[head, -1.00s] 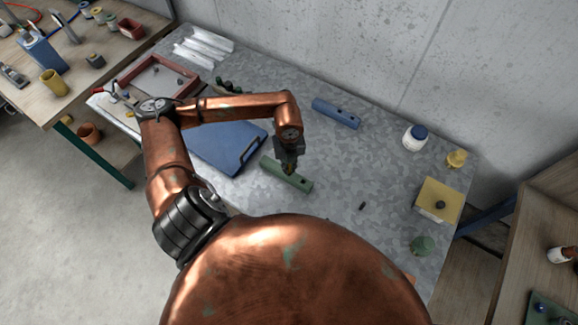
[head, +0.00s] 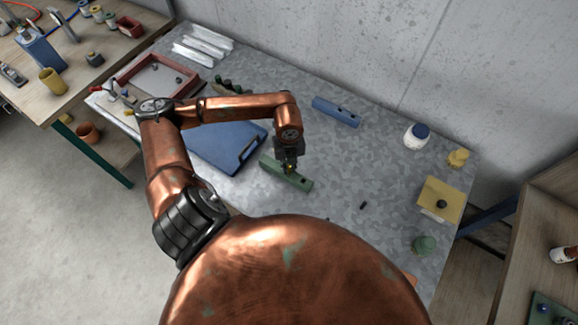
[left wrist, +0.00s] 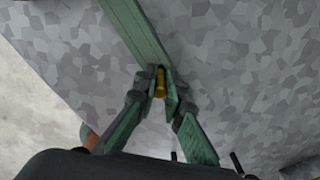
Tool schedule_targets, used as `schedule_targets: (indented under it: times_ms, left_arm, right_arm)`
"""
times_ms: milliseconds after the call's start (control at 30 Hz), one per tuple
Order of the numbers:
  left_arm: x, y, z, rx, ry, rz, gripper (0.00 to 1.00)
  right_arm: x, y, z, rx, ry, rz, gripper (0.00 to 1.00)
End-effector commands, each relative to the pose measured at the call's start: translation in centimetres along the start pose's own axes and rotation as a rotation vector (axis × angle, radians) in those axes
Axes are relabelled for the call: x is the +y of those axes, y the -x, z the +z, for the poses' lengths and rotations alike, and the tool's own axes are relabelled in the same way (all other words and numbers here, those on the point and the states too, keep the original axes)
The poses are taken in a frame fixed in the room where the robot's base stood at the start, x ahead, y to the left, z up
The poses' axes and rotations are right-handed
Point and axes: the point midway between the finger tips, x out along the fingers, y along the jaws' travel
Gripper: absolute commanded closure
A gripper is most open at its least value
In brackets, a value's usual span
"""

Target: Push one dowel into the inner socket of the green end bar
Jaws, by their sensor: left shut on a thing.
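The green end bar (head: 299,182) lies on the grey table in front of me, with a dark socket hole showing towards its right end. My left gripper (head: 289,169) points down over the bar's middle. It is shut on a small yellow dowel, which shows best in the left wrist view (left wrist: 160,84), between the fingertips. The green bar also runs up from the fingertips in the left wrist view (left wrist: 138,32). The dowel's lower end and the inner socket are hidden, so I cannot tell whether the dowel is in it. My right gripper is not in view.
A blue bar (head: 336,112) lies behind, and a blue clipboard-like panel (head: 222,150) to the left. A small dark peg (head: 363,205) lies to the right. Table space between is clear.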

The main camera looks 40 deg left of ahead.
Motion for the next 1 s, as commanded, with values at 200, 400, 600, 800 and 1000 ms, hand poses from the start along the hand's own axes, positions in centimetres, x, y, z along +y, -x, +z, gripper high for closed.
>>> schedule_targets:
  times_ms: [200,400,600,800,1000]
  left_arm:
    - [0.0,-0.6,0.0,0.0,0.0,0.0,1.0]
    - [0.0,-1.1,0.0,0.0,0.0,0.0,1.0]
    - [0.0,-1.3,0.0,0.0,0.0,0.0,0.85]
    - [0.0,-1.3,0.0,0.0,0.0,0.001,0.72]
    - [0.1,-1.3,0.0,0.0,0.0,0.001,0.71]
  right_arm:
    - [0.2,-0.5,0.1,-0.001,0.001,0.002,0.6]
    - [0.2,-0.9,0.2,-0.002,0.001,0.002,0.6]
    - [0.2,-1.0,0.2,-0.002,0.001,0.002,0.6]
    - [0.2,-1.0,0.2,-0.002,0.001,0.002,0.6]
    - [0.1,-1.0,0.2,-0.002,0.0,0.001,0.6]
